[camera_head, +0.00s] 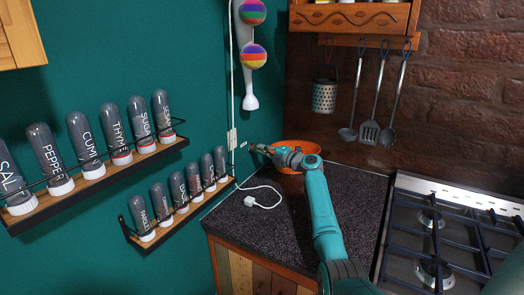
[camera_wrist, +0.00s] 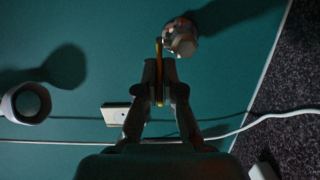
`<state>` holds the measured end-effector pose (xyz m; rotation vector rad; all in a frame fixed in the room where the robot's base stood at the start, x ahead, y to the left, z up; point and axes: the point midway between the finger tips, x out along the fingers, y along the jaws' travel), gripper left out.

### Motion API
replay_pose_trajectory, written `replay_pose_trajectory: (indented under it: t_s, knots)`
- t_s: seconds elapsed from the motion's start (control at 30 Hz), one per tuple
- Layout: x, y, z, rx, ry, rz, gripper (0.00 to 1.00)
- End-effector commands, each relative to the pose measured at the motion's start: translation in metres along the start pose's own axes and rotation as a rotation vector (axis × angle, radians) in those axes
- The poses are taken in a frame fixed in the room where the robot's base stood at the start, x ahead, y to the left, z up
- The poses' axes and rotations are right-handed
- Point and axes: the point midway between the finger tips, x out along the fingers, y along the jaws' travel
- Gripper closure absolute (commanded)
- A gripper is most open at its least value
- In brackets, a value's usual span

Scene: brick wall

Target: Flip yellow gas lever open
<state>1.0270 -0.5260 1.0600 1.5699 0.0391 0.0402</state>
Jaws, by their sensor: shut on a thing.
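The yellow gas lever (camera_wrist: 159,48) shows in the wrist view as a thin yellow strip, seen nearly edge-on, beside a metal pipe fitting (camera_wrist: 180,37) on the green wall. My gripper (camera_wrist: 164,88) is shut on the lever, with its lower part between the fingers. In the head view my gripper (camera_head: 258,148) reaches to the green wall at the back left corner of the counter. The lever is too small to make out there.
An orange bowl (camera_head: 301,146) stands on the dark counter (camera_head: 300,220) close behind my arm. A white cable with a plug (camera_head: 250,201) lies at the counter's left edge. Spice racks (camera_head: 95,180) hang left; a gas hob (camera_head: 450,230) is right. A wall socket (camera_wrist: 115,113) sits beside my fingers.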

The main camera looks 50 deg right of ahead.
Motion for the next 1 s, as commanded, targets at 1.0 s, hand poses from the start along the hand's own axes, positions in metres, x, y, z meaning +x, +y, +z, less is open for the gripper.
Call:
replay_pose_trajectory:
  t_s: [1.0]
  knots:
    - [0.0, 0.011, 0.0, -0.002, 0.012, 0.0, 0.69]
